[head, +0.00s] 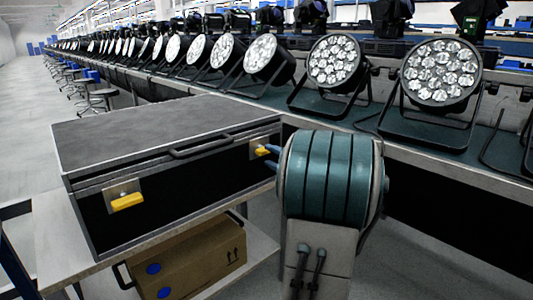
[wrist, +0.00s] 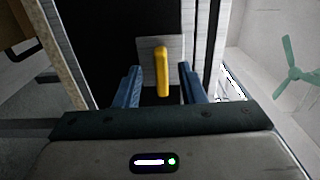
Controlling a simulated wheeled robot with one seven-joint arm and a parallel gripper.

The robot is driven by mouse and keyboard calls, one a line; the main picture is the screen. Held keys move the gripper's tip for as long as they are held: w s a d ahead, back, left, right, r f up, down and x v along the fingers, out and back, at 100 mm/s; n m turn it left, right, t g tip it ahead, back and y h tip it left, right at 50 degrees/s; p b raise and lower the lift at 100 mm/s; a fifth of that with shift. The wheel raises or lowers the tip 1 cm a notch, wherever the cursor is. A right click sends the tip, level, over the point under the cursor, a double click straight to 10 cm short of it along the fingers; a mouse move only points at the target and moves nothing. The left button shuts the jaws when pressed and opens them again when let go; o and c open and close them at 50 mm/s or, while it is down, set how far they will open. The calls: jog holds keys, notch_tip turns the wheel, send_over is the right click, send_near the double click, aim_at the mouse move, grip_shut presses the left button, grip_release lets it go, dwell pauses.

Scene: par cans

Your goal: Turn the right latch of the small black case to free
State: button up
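The small black case (head: 175,190) lies closed on a light table, its front facing me. Its right latch, a yellow handle (head: 262,150) on a metal plate, is at the right end of the front. The latch also shows in the wrist view (wrist: 162,72), its handle lying along the picture's vertical. The left latch (head: 127,202) is a yellow handle at the left end, slightly tilted. My gripper (head: 271,158) is at the right latch. In the wrist view its blue fingers (wrist: 160,85) are apart, one each side of the yellow handle, with visible gaps.
A carry handle (head: 200,147) sits on the case front between the latches. A cardboard box (head: 190,265) is on a shelf below. A long bench (head: 430,155) with a row of par cans (head: 440,72) runs behind. Floor at the left is open, with stools.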

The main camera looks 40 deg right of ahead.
jog(key=s+p, duration=0.2)
jog(key=s, duration=0.8)
jog(key=shift+s+d, duration=0.35)
jog(key=shift+d, duration=0.05)
